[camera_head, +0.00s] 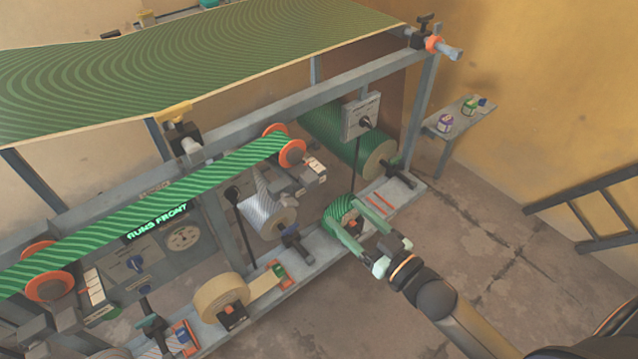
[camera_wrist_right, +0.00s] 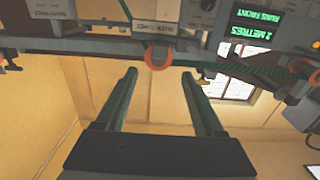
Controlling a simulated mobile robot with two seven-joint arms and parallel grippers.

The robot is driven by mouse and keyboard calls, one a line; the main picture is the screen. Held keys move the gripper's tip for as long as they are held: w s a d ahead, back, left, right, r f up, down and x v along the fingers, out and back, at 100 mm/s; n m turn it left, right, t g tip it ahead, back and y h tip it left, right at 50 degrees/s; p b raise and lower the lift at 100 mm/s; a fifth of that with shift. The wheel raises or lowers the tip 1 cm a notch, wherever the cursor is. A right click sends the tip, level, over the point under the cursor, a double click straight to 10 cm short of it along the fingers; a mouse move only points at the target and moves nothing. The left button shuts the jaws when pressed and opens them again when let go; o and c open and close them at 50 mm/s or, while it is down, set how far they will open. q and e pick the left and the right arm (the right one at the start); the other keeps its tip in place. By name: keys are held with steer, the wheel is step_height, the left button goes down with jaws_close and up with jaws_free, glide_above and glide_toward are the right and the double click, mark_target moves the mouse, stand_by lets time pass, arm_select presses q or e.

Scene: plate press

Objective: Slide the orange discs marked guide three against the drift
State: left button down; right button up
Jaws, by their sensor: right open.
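Two pairs of orange discs flank the green striped web on the front guides. One pair includes the near disc (camera_head: 292,153) at the middle; the other includes the near disc (camera_head: 48,288) at the left. Another orange disc (camera_head: 433,44) is at the top right corner of the frame. I cannot read which is marked guide three. My right gripper (camera_head: 343,207) is open, its fingers pointing towards the machine and overlapping a small green striped roll in the head view. In the right wrist view an orange disc (camera_wrist_right: 158,55) shows beyond its empty fingertips. My left gripper is not in view.
The green display (camera_head: 158,221) reads "RUNS FRONT"; in the wrist view the lower display (camera_wrist_right: 248,32) reads "2 METRES". A beige roll (camera_head: 221,297) sits on the lower rail. A small shelf (camera_head: 455,117) holds tins.

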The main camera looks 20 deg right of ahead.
mark_target(314, 184)
steer(key=x, duration=1)
steer(key=shift+w+a, duration=0.15)
steer(key=shift+w, duration=0.15)
steer(key=shift+c, duration=0.2)
jaws_close()
stand_by(0.8)
